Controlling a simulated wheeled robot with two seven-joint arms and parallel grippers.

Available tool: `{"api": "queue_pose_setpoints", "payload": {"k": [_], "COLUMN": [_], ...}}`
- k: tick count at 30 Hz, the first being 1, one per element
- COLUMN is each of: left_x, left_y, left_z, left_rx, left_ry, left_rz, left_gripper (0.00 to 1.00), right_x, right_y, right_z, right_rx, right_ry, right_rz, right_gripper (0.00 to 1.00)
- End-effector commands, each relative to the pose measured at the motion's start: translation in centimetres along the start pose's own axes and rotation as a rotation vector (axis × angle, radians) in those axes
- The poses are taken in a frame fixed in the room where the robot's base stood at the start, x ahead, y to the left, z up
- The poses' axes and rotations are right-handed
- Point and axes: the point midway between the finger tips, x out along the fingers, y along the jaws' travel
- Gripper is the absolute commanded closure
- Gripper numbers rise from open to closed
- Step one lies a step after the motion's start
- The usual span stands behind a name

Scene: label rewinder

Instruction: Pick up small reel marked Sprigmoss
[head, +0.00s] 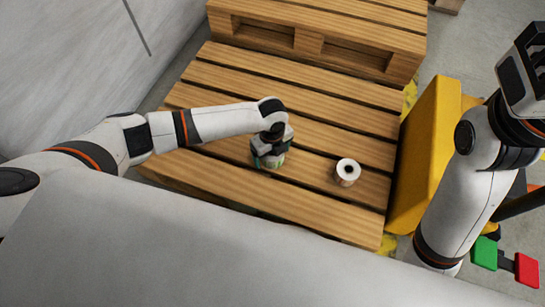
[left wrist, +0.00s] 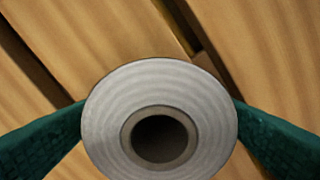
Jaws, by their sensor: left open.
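In the left wrist view a small reel (left wrist: 105,110) with a pale wound top and a brown core with a dark hole sits between the two green fingertips. Its side and any marking are hidden, so I cannot read a name. My left gripper (head: 270,160) is open around it, pointing down over the pallet; it also shows in the left wrist view (left wrist: 160,130). In the head view this reel is mostly hidden by the gripper. A second small white reel (head: 346,172) with a dark hole stands upright on the pallet to the right; its marking is not readable.
The reels are on a slatted wooden pallet (head: 220,75). More stacked pallets (head: 330,30) stand behind. A yellow panel (head: 428,150) rises at the right edge. A grey wall (head: 80,60) is at the left. Green (head: 484,253) and red (head: 527,270) blocks sit at lower right.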

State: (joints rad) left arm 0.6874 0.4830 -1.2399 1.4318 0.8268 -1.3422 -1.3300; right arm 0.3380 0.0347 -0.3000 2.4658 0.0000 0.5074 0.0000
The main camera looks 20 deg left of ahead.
Motion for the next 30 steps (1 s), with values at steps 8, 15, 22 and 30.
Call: {"api": "queue_pose_setpoints", "payload": {"k": [8, 15, 22, 30], "left_x": [0.1, 0.1, 0.1, -1.3], "left_y": [0.0, 0.0, 0.0, 0.1], "left_z": [0.0, 0.0, 0.0, 0.0], "left_rx": [0.000, 0.000, 0.000, 0.000], "left_ry": [0.000, 0.000, 0.000, 0.000], "left_rz": [0.000, 0.000, 0.001, 0.001], "left_gripper": [0.15, 0.54, 0.65, 0.65], "right_x": [0.2, 0.1, 0.2, 0.7], "right_y": [0.0, 0.0, 0.0, -0.1], "right_z": [0.1, 0.1, 0.1, 0.0], "right_rx": [0.000, 0.000, 0.000, 0.001], "right_ry": [-0.003, -0.004, -0.004, -0.007], "right_rz": [0.002, 0.002, 0.002, -0.002], "right_gripper": [1.00, 1.00, 1.00, 1.00]}}
